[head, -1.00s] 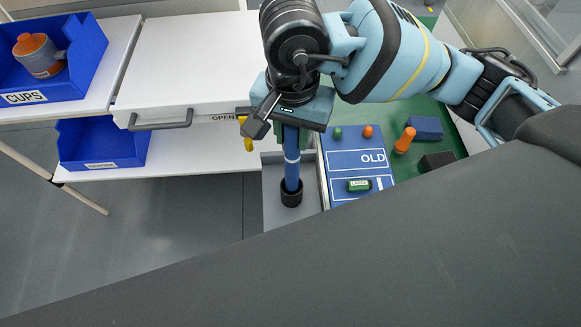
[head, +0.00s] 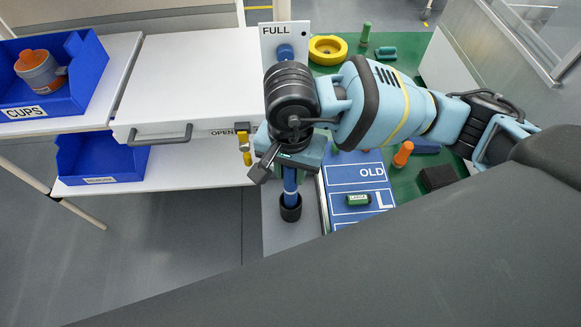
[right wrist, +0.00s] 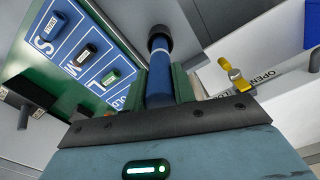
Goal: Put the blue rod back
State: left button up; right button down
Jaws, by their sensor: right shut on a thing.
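The blue rod (head: 290,180) stands upright with its lower end in a black round holder (head: 291,213) on the pale panel. A light band on the rod shows just above the holder's rim. My right gripper (head: 290,160) is shut on the rod from above, and the wrist and jaws hide its upper part. In the right wrist view, the rod (right wrist: 160,78) lies between the two green fingers and runs into the black holder (right wrist: 160,38). How deep it sits cannot be told. My left gripper is out of view.
A yellow handle (head: 245,148) by the OPEN label is close left of my right gripper. A white drawer (head: 180,80) is further left. A blue size board (head: 345,180) and an orange peg (head: 403,153) lie right. A FULL panel (head: 273,32) stands behind.

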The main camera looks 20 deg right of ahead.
jog(key=shift+f, duration=0.1)
jog(key=c, duration=1.1)
grip_release()
jog(key=shift+c, duration=0.2)
notch_tip(320, 180, up, 12)
jog(key=shift+r, duration=0.1)
jog(key=shift+s, duration=0.1)
